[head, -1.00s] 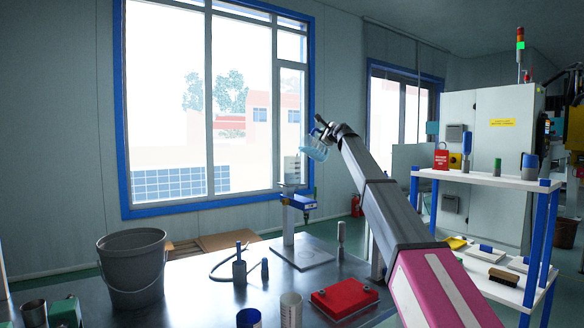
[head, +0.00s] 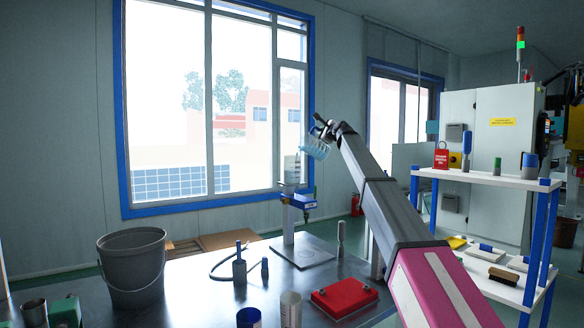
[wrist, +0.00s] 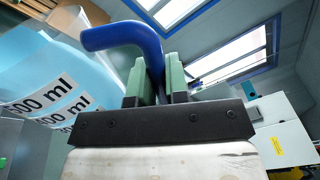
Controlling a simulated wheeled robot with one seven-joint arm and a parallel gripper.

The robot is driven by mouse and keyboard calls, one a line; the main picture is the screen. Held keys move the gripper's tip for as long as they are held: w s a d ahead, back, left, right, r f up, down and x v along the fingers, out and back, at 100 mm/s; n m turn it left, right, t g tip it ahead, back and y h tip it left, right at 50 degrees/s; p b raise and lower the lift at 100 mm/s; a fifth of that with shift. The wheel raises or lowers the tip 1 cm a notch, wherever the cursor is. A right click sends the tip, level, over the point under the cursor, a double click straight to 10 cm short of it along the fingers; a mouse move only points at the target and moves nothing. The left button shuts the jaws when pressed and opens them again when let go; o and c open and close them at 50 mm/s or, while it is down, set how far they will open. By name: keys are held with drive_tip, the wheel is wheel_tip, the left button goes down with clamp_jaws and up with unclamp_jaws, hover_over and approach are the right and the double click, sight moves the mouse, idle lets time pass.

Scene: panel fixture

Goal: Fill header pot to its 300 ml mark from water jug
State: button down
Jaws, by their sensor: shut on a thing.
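The water jug (head: 317,150) is a pale blue, see-through vessel, held tilted in the air in front of the window. My gripper (head: 325,130) is shut on its handle. In the wrist view the green finger pads (wrist: 161,82) close around the blue handle (wrist: 122,35). The jug's side, with printed ml marks, fills the left of that view (wrist: 42,75). A clear upright vessel (head: 291,171), which looks like the header pot, stands on the panel fixture, below and left of the jug. Its mark and water level are too small to read. I cannot make out a water stream.
The steel bench (head: 190,290) carries a grey bucket (head: 133,270), a red block (head: 344,297), a white cylinder (head: 290,310) and small blue-topped tools. A white shelf (head: 485,178) with bottles stands at right. The air around the jug looks clear, apart from the fixture below.

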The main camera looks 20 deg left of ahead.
drive_tip(key=shift+s+a+r+n+p, duration=0.25)
drive_tip(key=shift+a+r+n+p, duration=0.1)
drive_tip(key=shift+r+n, duration=0.2)
idle(1.6)
drive_tip(key=f+m, duration=0.1)
drive_tip(key=w+d+f+m, duration=0.1)
drive_tip(key=d+f+m, duration=0.1)
drive_tip(key=shift+w, duration=0.35)
drive_tip(key=shift+s+r+m, duration=0.1)
drive_tip(key=shift+r+m, duration=0.05)
drive_tip(key=shift+m, duration=0.1)
drive_tip(key=shift+d, duration=0.1)
drive_tip(key=w+d+f+m+b, duration=0.2)
drive_tip(key=f+m, duration=0.2)
drive_tip(key=f, duration=0.2)
drive_tip(key=w+d+f+m+b, duration=0.2)
drive_tip(key=d+f+m+b, duration=0.1)
drive_tip(key=f+m, duration=0.2)
drive_tip(key=shift+w+d+f+m+b, duration=0.15)
drive_tip(key=shift+w+f+m+b, duration=0.15)
drive_tip(key=shift+f, duration=0.8)
drive_tip(key=shift+s, duration=0.1)
